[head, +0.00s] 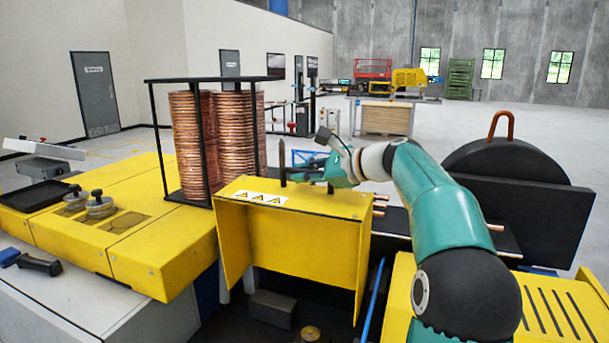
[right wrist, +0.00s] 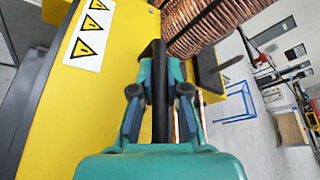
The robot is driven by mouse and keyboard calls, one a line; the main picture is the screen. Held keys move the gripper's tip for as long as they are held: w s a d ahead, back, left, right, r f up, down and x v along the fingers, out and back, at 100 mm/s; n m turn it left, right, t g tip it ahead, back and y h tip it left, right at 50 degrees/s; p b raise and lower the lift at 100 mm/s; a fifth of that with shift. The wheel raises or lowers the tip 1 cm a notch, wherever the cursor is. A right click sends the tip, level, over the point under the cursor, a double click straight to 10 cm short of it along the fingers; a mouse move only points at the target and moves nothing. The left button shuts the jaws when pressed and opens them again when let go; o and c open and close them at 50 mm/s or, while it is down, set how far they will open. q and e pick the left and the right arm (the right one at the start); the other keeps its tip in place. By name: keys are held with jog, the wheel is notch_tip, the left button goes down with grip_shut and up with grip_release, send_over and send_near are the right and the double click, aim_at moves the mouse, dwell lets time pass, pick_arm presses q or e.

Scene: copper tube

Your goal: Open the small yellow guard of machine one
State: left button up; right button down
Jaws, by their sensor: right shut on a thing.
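The small yellow guard (head: 290,235) is a yellow cover with a row of warning triangles on its top, in the middle of the head view. In the right wrist view the guard (right wrist: 90,110) fills the left side, with its warning label (right wrist: 90,35). My right gripper (head: 318,172) is at the guard's far top edge. In the right wrist view its fingers (right wrist: 160,98) are closed on both sides of a black bar handle (right wrist: 158,62). My left gripper is in neither view.
Copper tube coils (head: 218,140) stand in a black frame (head: 152,120) left of the guard. Yellow machine covers (head: 165,250) lie at the left. A dark plate and drum (head: 520,195) stand at the right. Copper tube ends (head: 380,205) stick out near the guard's right side.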

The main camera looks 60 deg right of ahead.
jog(key=c, duration=1.6)
grip_release()
jog(key=shift+w+a+r, duration=0.1)
jog(key=shift+r, duration=0.15)
jog(key=o, duration=0.4)
jog(key=shift+w+a, duration=0.15)
jog(key=shift+w, duration=0.1)
jog(key=shift+s+f, duration=0.15)
jog(key=shift+s, duration=0.05)
notch_tip(320, 180, up, 4)
send_over(348, 202)
jog(key=shift+s+a+f, duration=0.1)
jog(key=shift+f, duration=0.1)
